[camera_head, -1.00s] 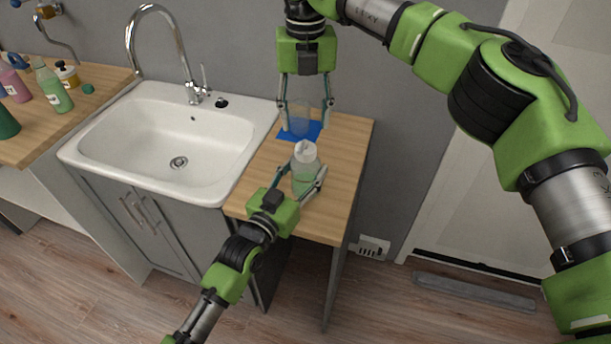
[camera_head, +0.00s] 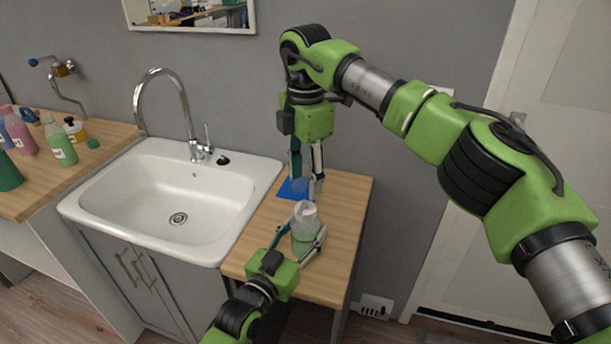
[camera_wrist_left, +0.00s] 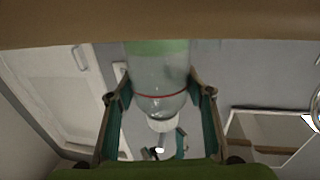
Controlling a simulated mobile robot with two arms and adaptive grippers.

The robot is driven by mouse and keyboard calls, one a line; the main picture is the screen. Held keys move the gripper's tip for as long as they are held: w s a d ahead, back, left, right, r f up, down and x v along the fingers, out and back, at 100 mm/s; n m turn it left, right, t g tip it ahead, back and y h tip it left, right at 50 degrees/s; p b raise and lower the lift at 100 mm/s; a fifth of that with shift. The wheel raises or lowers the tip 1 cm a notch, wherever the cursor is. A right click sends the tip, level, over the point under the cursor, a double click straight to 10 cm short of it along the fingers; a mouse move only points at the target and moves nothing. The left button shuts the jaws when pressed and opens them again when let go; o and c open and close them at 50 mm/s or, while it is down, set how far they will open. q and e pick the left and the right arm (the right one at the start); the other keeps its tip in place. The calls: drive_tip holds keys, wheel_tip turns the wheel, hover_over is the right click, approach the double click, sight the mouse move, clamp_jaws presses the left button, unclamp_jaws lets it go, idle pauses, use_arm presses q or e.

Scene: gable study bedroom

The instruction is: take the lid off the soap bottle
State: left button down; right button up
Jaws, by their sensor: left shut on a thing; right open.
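The soap bottle (camera_head: 304,241), clear with green soap, stands upright on the wooden counter right of the sink. Its white lid (camera_head: 305,209) is on top. In the left wrist view, which is upside down, the bottle (camera_wrist_left: 160,75) shows a red line and the white lid (camera_wrist_left: 161,124). My left gripper (camera_head: 302,238) is shut on the bottle's body, below the lid, with its fingers on both sides. My right gripper (camera_head: 306,192) is open, fingers pointing down, behind the bottle and apart from the lid, over a bluish clear cup (camera_head: 300,187).
The blue mat (camera_head: 287,188) lies at the counter's back. The white sink (camera_head: 140,215) with its tall faucet (camera_head: 185,110) is to the left. Several bottles, including a green one (camera_head: 59,143), stand on the far-left counter. Bare counter (camera_head: 345,205) shows right of the soap bottle.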

sight(305, 207)
drive_tip(key=shift+f+m, duration=0.3)
drive_tip(key=shift+f, duration=0.05)
wheel_tip(305, 207, down, 7)
drive_tip(key=shift+f, duration=0.15)
